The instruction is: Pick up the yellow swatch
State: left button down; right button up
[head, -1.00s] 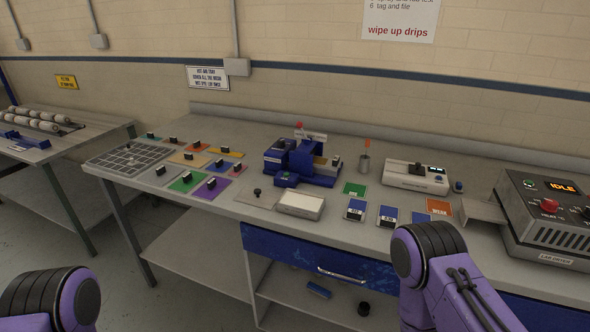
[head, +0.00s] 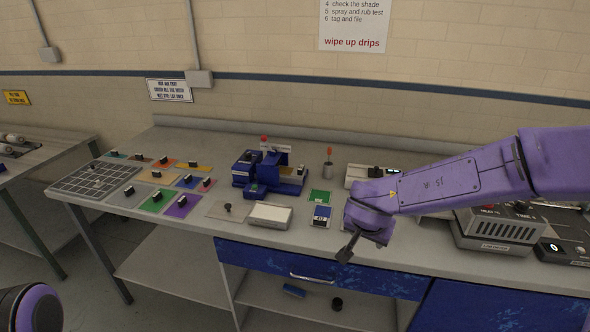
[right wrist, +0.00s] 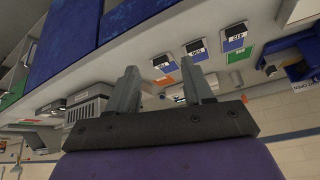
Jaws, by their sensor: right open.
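The yellow swatch (head: 202,169) lies flat at the back right of the swatch group on the bench, with a small black knob on it. My right gripper (head: 346,250) is over the front of the bench, well to the right of the yellow swatch and apart from it. In the right wrist view its two fingers (right wrist: 162,88) are spread with nothing between them. The yellow swatch cannot be made out in that view. My left gripper is out of view; only part of my left arm shows at the lower left.
Green (head: 155,203), purple (head: 177,211) and other knobbed swatches lie close around it, beside a grey gridded board (head: 85,181). A blue device (head: 247,177) and a white-topped block (head: 270,215) stand between the swatches and my right gripper. A grey dryer (head: 490,238) is at right.

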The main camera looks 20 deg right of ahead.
aim_at(283, 171)
jog(key=i, duration=1.45)
